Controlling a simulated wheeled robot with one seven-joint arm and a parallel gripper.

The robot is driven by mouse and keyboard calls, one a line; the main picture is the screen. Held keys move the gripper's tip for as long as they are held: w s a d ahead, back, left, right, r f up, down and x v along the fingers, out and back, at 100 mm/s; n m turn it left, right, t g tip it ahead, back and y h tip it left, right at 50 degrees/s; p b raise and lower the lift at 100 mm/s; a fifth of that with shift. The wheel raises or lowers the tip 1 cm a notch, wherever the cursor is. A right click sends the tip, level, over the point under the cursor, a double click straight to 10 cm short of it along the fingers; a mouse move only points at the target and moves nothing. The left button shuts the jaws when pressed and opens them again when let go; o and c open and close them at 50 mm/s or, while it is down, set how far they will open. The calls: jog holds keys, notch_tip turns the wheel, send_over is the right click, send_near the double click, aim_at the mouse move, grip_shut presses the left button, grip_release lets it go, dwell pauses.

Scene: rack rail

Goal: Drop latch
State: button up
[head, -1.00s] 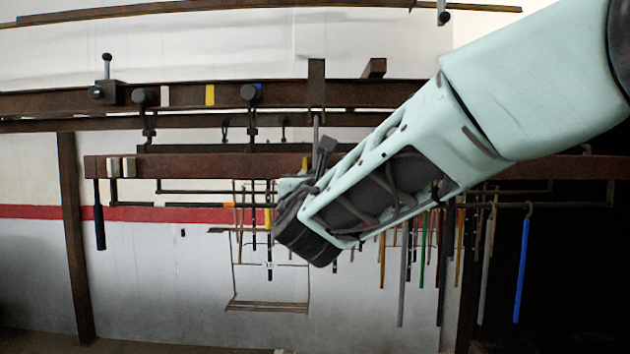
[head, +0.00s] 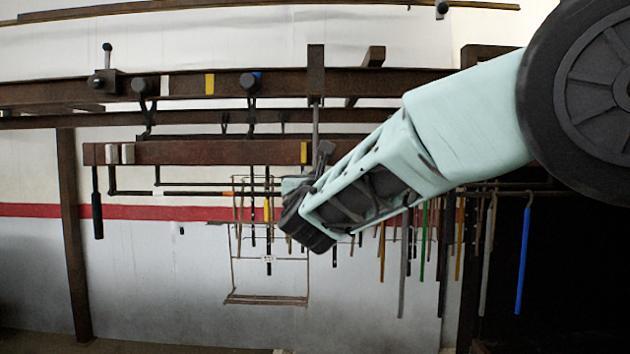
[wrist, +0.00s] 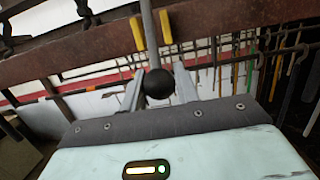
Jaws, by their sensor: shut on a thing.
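The latch is a grey rod (head: 316,120) that hangs from a brown upright block (head: 316,70) on the upper beam. In the wrist view the rod (wrist: 150,35) runs down between two yellow marks to a black ball knob (wrist: 158,84). My gripper (wrist: 158,88) has its two grey fingers on either side of the knob and is shut on it.
The upper beam (head: 430,82) carries black-knobbed clamps (head: 249,82) and a lever block (head: 107,82). Hanging rods, including a blue one (head: 522,262), are at right. A wire frame (head: 265,299) hangs below.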

jog(key=w+f+b, duration=0.1)
jog(key=w+f, duration=0.1)
jog(key=w, duration=0.8)
jog(key=shift+d+f, duration=0.15)
jog(key=shift+d, duration=0.05)
dwell(0.5)
jog(key=shift+w, duration=0.1)
jog(key=o, duration=0.9)
jog(key=s+b, duration=0.5)
jog(key=s, duration=0.2)
jog(key=shift+a+b, duration=0.15)
jog(key=shift+b, duration=0.25)
